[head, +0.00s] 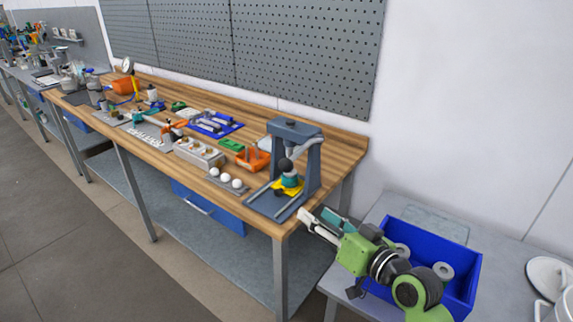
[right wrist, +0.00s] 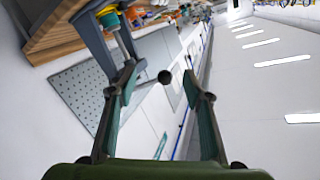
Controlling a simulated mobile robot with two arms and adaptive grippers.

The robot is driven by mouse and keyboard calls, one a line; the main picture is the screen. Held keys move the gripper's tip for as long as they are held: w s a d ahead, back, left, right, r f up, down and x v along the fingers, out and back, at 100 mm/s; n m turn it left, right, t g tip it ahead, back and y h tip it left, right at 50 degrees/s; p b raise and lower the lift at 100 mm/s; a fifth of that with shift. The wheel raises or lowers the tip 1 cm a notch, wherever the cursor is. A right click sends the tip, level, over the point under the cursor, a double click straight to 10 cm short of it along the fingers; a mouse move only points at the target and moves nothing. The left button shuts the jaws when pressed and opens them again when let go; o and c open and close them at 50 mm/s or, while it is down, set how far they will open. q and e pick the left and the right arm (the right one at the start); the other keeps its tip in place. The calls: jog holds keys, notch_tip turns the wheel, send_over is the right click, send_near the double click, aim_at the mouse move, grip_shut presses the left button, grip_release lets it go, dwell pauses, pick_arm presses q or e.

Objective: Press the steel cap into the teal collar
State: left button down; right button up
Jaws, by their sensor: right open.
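A grey-blue arbor press (head: 307,165) stands at the near right end of the wooden bench. The teal collar (head: 290,181) sits low in the press on a yellow piece (head: 289,188). The press's dark ball knob (head: 285,164) hides part of the space above the collar. I cannot make out the steel cap. My right gripper (head: 315,216) is open and empty, off the bench's front right corner. My left gripper is not in view.
Left of the press are white balls (head: 226,178), an orange bin (head: 254,160) and a blue tray (head: 215,123). A blue crate (head: 470,258) with grey rolls stands on the side table beside my right arm. A pegboard (head: 300,50) hangs behind the bench.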

jog(key=t, duration=0.2)
send_near(291, 170)
jog(key=v, duration=0.2)
jog(key=shift+y, duration=0.3)
jog(key=p+x, duration=0.3)
jog(key=x, duration=1)
jog(key=shift+w+a+f, duration=0.1)
jog(key=shift+w+a, duration=0.1)
jog(key=shift+w, duration=0.05)
grip_shut()
